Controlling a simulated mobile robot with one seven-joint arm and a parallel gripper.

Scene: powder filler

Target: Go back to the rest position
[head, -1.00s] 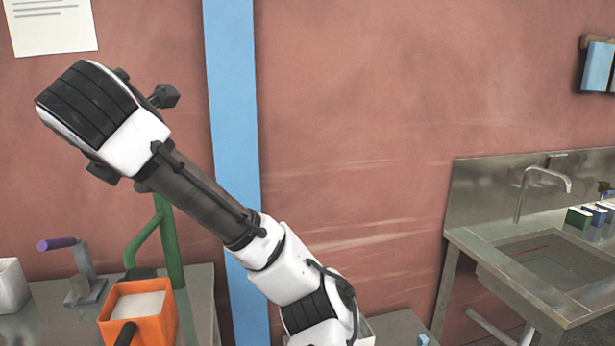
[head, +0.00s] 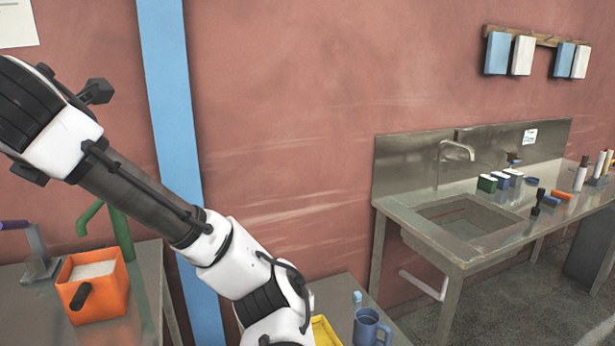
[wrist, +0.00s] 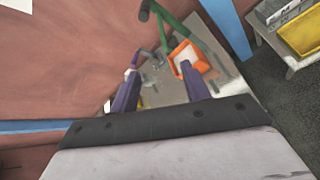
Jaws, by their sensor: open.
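My arm (head: 147,205) reaches up and left across the head view, in front of the red wall and the blue post. The gripper end is out of the head view. In the wrist view my gripper (wrist: 159,70) has two purple fingers set apart, with nothing between them. They point toward a metal table top carrying an orange container, and seem apart from it. The orange container (head: 93,285) also shows in the head view at the lower left, with white powder inside; it appears in the wrist view (wrist: 186,57) near the right fingertip.
A green post (head: 122,235) and a grey stand (head: 38,262) with a purple handle are by the container. A blue mug (head: 367,328) and yellow tray (head: 325,333) sit on a low table. A metal sink (head: 465,222) stands right.

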